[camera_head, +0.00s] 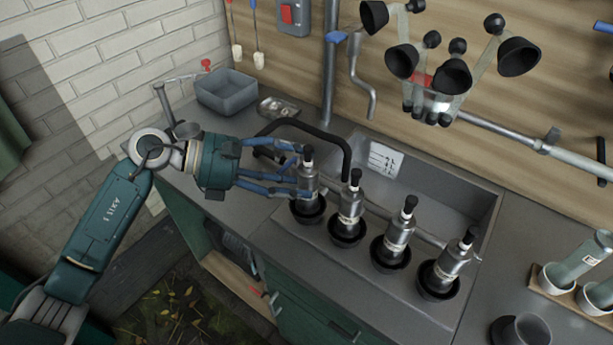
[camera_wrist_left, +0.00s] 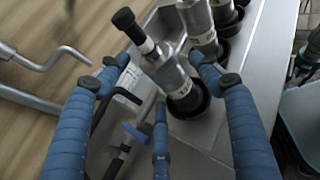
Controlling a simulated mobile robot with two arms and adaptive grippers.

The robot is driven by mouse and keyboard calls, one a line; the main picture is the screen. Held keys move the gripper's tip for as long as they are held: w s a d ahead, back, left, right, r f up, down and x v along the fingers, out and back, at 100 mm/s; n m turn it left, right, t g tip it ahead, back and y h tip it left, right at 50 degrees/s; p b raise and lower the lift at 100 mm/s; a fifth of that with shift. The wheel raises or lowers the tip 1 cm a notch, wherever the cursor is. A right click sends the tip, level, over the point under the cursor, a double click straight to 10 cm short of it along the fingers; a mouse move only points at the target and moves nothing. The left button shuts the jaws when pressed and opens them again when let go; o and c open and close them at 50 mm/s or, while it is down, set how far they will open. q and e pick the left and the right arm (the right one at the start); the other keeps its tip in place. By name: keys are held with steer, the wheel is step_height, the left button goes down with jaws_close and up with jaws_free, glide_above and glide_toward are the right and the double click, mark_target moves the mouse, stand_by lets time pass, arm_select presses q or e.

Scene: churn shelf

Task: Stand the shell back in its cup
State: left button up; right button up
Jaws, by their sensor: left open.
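Several metal shells with black tops stand in black cups in a row along the front of the sink. The leftmost shell (camera_head: 307,182) sits in its cup (camera_head: 308,212); it also shows in the left wrist view (camera_wrist_left: 168,75), leaning in that picture. My left gripper (camera_head: 303,171) is open, with blue fingers reaching in from the left at this shell's upper body. In the left wrist view, the fingers (camera_wrist_left: 165,85) spread to both sides of it; I cannot tell if they touch. The rightmost shell (camera_head: 453,262) leans to the right in its cup (camera_head: 437,282).
The second shell (camera_head: 350,203) stands close right of the leftmost one. A black bent pipe (camera_head: 320,135) runs behind my gripper. A claw with black cups (camera_head: 440,80) hangs above the sink (camera_head: 430,185). A rack (camera_head: 560,292) with bottles is at right.

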arm_select(q)
steer(key=b+v, duration=0.2)
steer(key=v, duration=0.7)
steer(key=shift+a, duration=0.25)
steer(key=shift+r, duration=0.1)
steer(key=shift+c, duration=0.2)
stand_by(0.6)
